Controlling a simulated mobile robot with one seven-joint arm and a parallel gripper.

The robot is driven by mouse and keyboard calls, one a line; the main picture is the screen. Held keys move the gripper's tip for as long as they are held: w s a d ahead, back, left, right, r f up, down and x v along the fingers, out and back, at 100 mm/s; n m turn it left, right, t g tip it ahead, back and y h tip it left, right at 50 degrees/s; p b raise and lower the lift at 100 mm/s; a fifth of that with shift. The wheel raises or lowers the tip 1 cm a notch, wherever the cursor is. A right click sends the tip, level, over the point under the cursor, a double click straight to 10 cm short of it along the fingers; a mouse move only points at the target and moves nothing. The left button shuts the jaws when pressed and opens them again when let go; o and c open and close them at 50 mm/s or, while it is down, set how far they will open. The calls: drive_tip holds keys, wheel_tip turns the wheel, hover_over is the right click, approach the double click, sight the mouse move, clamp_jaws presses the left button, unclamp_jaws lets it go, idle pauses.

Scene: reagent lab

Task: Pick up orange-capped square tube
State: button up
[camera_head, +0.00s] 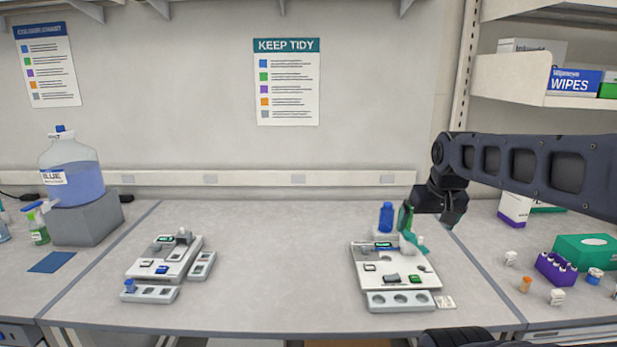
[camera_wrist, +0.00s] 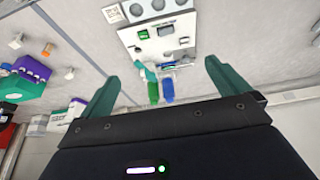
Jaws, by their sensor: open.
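A small orange-topped item (camera_head: 525,285) stands on the right bench, left of the purple rack; it also shows in the wrist view (camera_wrist: 48,49), at the upper left. It is the only orange-capped thing I make out, and it is too small to tell whether its body is square. My gripper (camera_wrist: 160,75) has its two teal fingers wide apart with nothing between them touching.
The purple rack (camera_head: 556,268) with several vials, white-capped pieces and a teal box (camera_head: 588,251) crowd the right bench. A blue bottle (camera_head: 386,217) and a green bottle (camera_head: 405,218) stand behind the right device (camera_head: 393,268). The bench between the two devices is clear.

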idle(0.3)
drive_tip(key=c, duration=1.2)
drive_tip(key=shift+c, duration=0.2)
drive_tip(key=n+g+h, duration=0.4)
drive_tip(key=n, duration=1.6)
approach(526, 279)
drive_tip(key=f, duration=0.2)
drive_tip(key=shift+d+x, duration=0.25)
drive_tip(key=shift+x, duration=2.25)
drive_tip(key=shift+d+x, duration=0.2)
drive_tip(key=shift+x, duration=2.25)
